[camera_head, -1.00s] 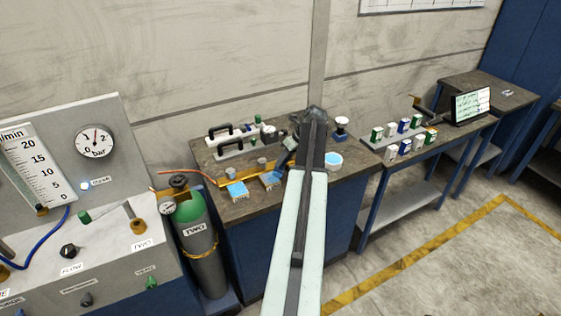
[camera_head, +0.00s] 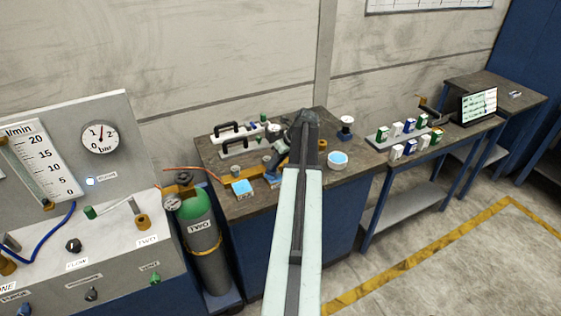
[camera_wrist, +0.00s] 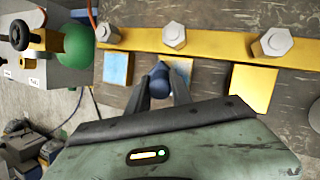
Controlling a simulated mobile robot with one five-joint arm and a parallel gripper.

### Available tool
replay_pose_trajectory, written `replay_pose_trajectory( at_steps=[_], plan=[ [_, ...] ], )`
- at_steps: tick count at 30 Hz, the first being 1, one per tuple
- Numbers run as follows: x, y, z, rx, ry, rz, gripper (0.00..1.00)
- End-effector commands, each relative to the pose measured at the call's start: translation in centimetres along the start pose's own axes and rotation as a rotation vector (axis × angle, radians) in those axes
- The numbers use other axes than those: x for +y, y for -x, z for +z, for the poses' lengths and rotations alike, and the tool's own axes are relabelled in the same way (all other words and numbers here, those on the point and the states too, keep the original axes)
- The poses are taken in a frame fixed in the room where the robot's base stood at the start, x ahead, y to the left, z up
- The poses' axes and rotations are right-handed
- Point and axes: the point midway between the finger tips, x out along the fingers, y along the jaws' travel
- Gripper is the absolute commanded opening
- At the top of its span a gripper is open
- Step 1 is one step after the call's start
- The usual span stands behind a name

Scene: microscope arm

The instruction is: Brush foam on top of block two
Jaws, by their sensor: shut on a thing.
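A bracket row of blocks lies along a brass bar (camera_wrist: 210,44). The left block (camera_wrist: 118,70) has a light blue top, and it also shows in the head view (camera_head: 242,187). The middle block (camera_wrist: 182,66) is partly hidden by my gripper, with some blue on its visible top. The right block (camera_wrist: 250,90) is plain yellow. No block number is legible. My gripper (camera_wrist: 160,82) is shut on a dark blue round-ended thing, probably the brush handle, in front of the middle block. Its lower end is hidden. A white tub (camera_head: 337,161) holds light blue foam.
Several hex bolts (camera_wrist: 174,35) stand up from the bar. Black-handled fixtures (camera_head: 232,138) stand behind the blocks.

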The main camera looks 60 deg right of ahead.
Motion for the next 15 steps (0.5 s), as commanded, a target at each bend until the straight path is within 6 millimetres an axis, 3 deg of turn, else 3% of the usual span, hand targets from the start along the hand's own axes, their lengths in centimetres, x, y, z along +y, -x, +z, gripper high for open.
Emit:
replay_pose_trajectory(
  at_steps=[4, 15],
  plan=[
    [1.40, -0.44, 0.24, 0.002, 0.000, 0.001, 0.00],
    [1.54, -0.05, 0.57, 0.000, -0.001, 0.000, 0.00]
  ],
)
